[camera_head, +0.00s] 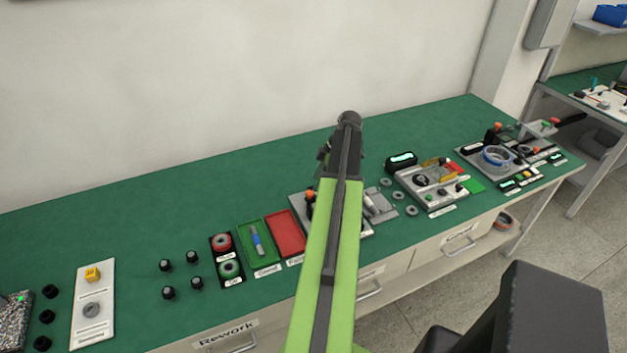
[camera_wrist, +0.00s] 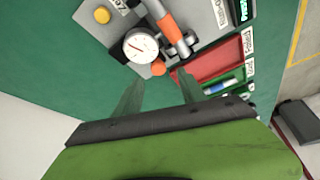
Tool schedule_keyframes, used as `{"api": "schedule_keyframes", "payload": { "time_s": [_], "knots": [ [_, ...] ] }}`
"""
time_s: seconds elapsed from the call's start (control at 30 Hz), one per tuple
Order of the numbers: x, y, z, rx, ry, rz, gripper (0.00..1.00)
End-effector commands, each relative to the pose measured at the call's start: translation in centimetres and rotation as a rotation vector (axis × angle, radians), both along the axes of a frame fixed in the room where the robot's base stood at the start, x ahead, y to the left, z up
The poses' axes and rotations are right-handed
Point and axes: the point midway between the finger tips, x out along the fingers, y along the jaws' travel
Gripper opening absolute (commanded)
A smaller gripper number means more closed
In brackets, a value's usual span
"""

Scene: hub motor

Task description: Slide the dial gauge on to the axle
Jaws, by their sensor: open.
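The dial gauge (camera_wrist: 140,45) shows in the wrist view as a round white face with a dark rim, on a grey fixture plate (camera_wrist: 207,32). Beside it on the right is an orange and grey bar (camera_wrist: 173,34); I cannot tell whether this is the axle. My gripper (camera_wrist: 158,88) is open and empty, its two dark fingers apart, just below the gauge in the wrist picture. In the head view my gripper (camera_head: 341,150) is above the bench, and my arm hides most of the fixture and the gauge.
A red tray (camera_head: 285,233) and a green tray (camera_head: 261,240) with a blue cylinder stand left of my arm. Several grey rings and an instrument station (camera_head: 432,187) stand to its right. The back of the green bench (camera_head: 200,185) is clear.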

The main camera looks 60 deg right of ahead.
Motion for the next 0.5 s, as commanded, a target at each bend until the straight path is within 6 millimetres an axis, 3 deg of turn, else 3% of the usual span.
{"api": "schedule_keyframes", "payload": {
  "time_s": [0.03, 0.3, 0.5],
  "knots": [
    [-0.4, -0.3, 2.4, 0.000, 0.000, -0.002, 0.48],
    [-2.6, -1.6, 8.4, 0.000, 0.001, -0.003, 0.48],
    [-3.6, -2.2, 10.9, 0.001, 0.002, -0.001, 0.48]
  ]
}}
